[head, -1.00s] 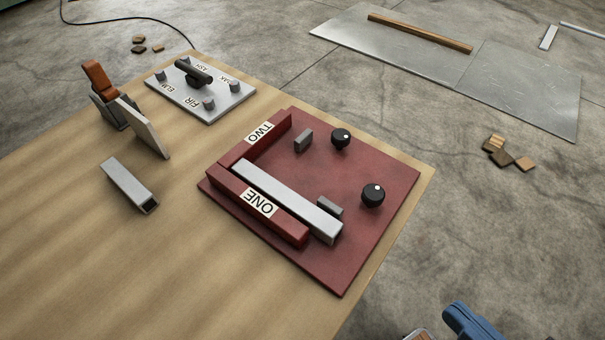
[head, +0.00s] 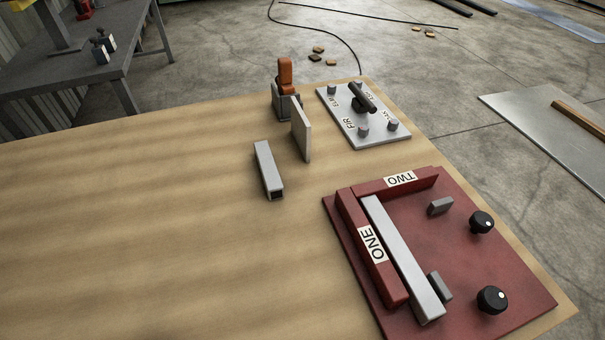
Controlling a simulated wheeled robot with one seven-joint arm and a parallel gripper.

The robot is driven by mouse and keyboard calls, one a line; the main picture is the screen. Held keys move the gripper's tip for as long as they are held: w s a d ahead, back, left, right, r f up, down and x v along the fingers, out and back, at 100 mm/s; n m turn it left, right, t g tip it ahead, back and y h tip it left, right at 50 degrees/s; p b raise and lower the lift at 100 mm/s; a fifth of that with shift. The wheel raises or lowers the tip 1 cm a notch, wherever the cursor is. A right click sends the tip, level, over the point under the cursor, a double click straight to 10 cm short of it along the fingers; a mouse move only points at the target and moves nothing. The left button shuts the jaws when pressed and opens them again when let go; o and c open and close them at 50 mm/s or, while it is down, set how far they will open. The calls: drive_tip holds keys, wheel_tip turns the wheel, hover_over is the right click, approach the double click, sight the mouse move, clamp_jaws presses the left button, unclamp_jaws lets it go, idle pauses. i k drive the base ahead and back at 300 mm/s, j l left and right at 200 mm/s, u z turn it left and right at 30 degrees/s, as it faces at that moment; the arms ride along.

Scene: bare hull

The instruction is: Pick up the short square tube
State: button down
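The short square tube (head: 267,169) is a grey hollow bar lying on the wooden table (head: 130,210), its dark open end facing the front. It lies left of the red fixture and in front of an upright grey plate (head: 301,131), apart from both. A longer grey square tube (head: 402,260) lies in the red fixture (head: 465,269), along the red bar marked ONE (head: 371,246). My gripper is not in view.
Behind the tube stands a clamp with an orange handle (head: 285,76). A grey plate with pegs and a dark handle (head: 363,117) is at the table's far edge. Black knobs (head: 491,299) stand on the fixture. The table's left side is clear. A grey bench (head: 90,70) stands beyond.

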sight(274, 187)
drive_tip(key=j+u, duration=0.1)
drive_tip(key=u, duration=1.3)
drive_tip(key=i+u, duration=0.3)
drive_tip(key=i, duration=0.4)
